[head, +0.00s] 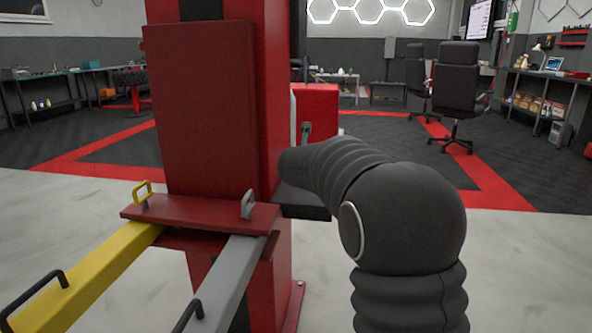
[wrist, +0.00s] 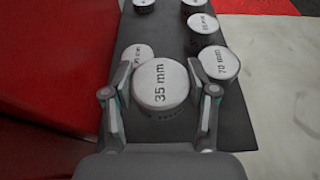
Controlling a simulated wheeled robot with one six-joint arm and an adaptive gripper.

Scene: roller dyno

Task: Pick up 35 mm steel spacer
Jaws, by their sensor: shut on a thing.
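The 35 mm steel spacer (wrist: 160,86) is a round piece with a pale top marked "35 mm", in the middle of the wrist view. My gripper (wrist: 159,98) has one finger on each side of it and is shut on it. The spacer looks larger than its neighbours, but I cannot tell whether it is clear of the dark surface below.
A dark shelf (wrist: 170,32) holds other spacers: one marked 70 mm (wrist: 220,62), a partly covered one (wrist: 137,53) just behind mine, and several farther back. A red panel (wrist: 50,55) borders the left side. The red column (head: 205,110) and yellow lift arm (head: 95,270) stand close by.

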